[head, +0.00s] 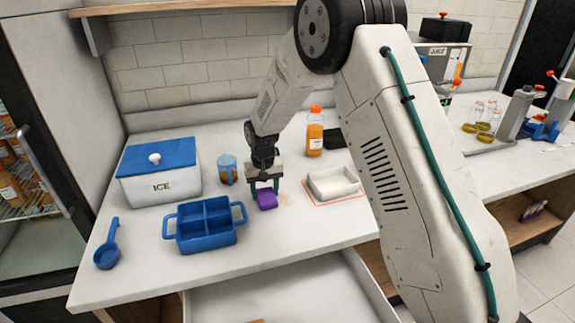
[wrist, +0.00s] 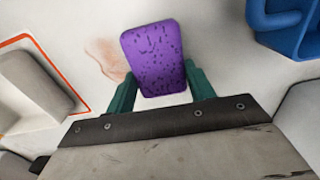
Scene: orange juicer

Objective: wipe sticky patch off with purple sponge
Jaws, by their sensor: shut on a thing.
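My gripper (head: 265,186) is shut on the purple sponge (head: 267,200), low at the white counter. In the wrist view the sponge (wrist: 154,60) sits between the green fingers of my gripper (wrist: 160,88). I cannot tell whether the sponge touches the counter. The sticky patch (head: 285,198) is a faint pinkish smear just right of the sponge in the head view. In the wrist view the patch (wrist: 108,58) lies to the left of the sponge, and the sponge may cover part of it.
A white tray (head: 333,184) inside a red outline stands right of the patch. A blue divided caddy (head: 207,241) stands to the left. An open drawer (head: 290,292) lies below.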

